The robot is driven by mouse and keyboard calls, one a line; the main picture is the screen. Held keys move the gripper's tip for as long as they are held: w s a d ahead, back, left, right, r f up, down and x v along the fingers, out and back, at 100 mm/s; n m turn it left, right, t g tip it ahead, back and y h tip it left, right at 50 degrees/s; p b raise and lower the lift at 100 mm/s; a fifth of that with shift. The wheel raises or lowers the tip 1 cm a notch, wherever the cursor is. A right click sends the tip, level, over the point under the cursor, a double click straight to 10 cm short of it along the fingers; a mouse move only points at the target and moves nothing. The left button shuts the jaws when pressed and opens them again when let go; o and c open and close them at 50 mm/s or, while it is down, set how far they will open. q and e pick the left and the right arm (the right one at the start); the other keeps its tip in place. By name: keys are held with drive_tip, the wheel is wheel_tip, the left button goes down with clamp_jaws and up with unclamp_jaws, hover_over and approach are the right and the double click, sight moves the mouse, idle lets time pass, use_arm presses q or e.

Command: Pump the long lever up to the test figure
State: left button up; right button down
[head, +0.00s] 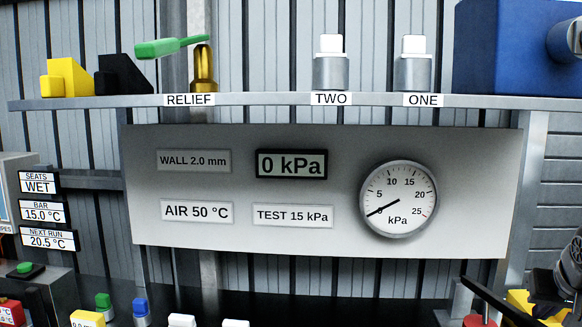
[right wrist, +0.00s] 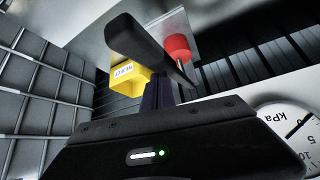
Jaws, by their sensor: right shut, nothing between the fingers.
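The long lever is a black bar (head: 490,297) at the lower right of the head view. In the right wrist view the black lever (right wrist: 150,45) has a thick grip and crosses just beyond my right gripper (right wrist: 160,92). My right gripper (head: 546,284) is shut and empty beside the lever; I cannot tell whether they touch. The digital display (head: 291,164) reads 0 kPa. The round gauge (head: 398,199) has its needle at 0. A plate (head: 293,215) gives TEST 15 kPa. My left gripper is out of view.
A shelf (head: 260,102) above the panel carries the brass RELIEF valve (head: 204,68) with a green handle, and fittings marked TWO (head: 331,65) and ONE (head: 413,65). A yellow labelled block (right wrist: 126,78) and a red knob (right wrist: 178,46) are close to the lever.

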drive_tip(key=shift+f, duration=0.15)
wheel_tip(320, 180, down, 10)
drive_tip(key=b, duration=0.7)
drive_tip(key=shift+r+b, duration=0.25)
drive_tip(key=shift+b, duration=0.15)
idle(0.5)
wheel_tip(320, 180, up, 10)
drive_tip(key=p, duration=0.8)
drive_tip(key=shift+f, duration=0.15)
drive_tip(key=c, duration=2.1)
unclamp_jaws()
